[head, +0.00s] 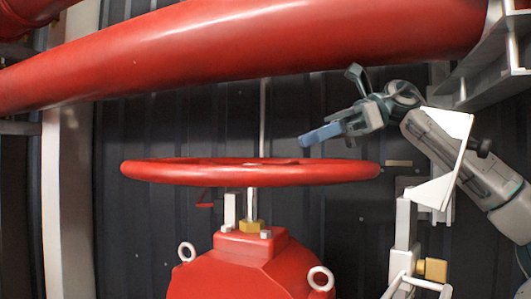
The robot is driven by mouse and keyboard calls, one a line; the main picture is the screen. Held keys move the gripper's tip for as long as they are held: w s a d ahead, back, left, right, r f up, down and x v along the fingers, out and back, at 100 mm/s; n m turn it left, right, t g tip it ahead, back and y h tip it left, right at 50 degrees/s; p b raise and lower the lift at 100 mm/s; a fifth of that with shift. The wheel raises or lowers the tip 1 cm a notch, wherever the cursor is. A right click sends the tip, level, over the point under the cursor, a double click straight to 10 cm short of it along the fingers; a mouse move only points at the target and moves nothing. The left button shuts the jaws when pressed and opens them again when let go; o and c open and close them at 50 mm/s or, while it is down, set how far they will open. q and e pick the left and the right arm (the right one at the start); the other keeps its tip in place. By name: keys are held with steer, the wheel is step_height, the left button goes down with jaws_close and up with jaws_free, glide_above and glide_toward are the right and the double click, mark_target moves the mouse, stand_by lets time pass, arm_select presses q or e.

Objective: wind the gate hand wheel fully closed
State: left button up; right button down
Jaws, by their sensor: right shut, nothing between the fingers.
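The red hand wheel (251,173) lies level, seen nearly edge-on, in the middle of the head view. It sits on a pale upright stem (251,203) above a red valve body (247,268). My right gripper (306,139) is shut and empty. It comes in from the right, and its fingertips point left, a little above the right half of the wheel's rim in the picture. A small gap shows between fingertips and rim; the depth between them is hard to judge. My left gripper is not in view.
A thick red pipe (250,45) crosses above the wheel and the right gripper. A pale post (66,200) stands at the left, and a grey metal bracket (490,75) is at the upper right. White fittings (404,228) stand right of the wheel. Dark ribbed wall lies behind.

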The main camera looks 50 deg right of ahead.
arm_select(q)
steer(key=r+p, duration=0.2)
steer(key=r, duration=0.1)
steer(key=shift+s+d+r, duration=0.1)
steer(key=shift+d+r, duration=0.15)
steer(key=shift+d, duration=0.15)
arm_select(e)
steer(key=w+a+f+h, duration=0.1)
steer(key=w+a+f, duration=0.2)
steer(key=a+f, duration=0.1)
steer(key=shift+w+a+f+m+h, duration=0.2)
steer(key=shift+a+f+m+h, duration=0.2)
steer(key=shift+a, duration=0.4)
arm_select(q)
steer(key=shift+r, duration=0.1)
